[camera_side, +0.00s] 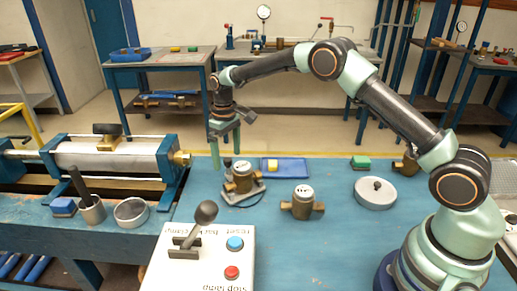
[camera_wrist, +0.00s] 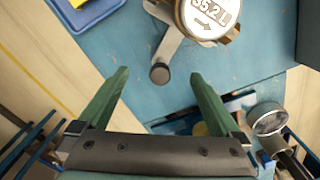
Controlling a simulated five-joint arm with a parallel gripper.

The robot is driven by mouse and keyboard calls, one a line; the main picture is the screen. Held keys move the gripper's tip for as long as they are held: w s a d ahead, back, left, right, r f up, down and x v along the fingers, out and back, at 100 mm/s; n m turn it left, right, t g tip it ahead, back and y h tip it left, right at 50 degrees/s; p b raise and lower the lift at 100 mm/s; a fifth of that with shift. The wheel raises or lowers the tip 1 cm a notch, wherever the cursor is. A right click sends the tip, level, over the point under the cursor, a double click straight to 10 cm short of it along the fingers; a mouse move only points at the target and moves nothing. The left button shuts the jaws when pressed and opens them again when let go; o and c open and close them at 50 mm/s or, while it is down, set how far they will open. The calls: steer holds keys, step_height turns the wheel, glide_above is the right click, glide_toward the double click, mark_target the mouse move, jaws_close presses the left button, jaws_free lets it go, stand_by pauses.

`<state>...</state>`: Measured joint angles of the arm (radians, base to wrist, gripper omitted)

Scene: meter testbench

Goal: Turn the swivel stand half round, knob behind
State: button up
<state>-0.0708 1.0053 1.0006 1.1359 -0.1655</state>
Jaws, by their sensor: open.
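The swivel stand (camera_side: 255,190) is a grey metal base on the blue bench, left of centre in the side view, with a brass meter (camera_side: 240,179) on it. In the wrist view the meter (camera_wrist: 208,15) reads 35.2 L and is cut off at the top. A stand arm (camera_wrist: 168,46) runs from it to a dark round knob (camera_wrist: 160,74). In the side view the knob (camera_side: 228,162) appears behind the meter, on its left. My gripper (camera_side: 226,158) is open and points down there. In the wrist view the knob appears between the fingertips (camera_wrist: 159,76); I cannot tell their height above it.
A blue tray (camera_side: 297,168) lies behind the stand, to its right. A white control box (camera_side: 205,262) with a lever is in front. A cylinder rig (camera_side: 115,160) stands left.

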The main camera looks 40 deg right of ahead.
steer(key=c, duration=0.4)
steer(key=shift+o, duration=0.2)
steer(key=shift+a, duration=0.1)
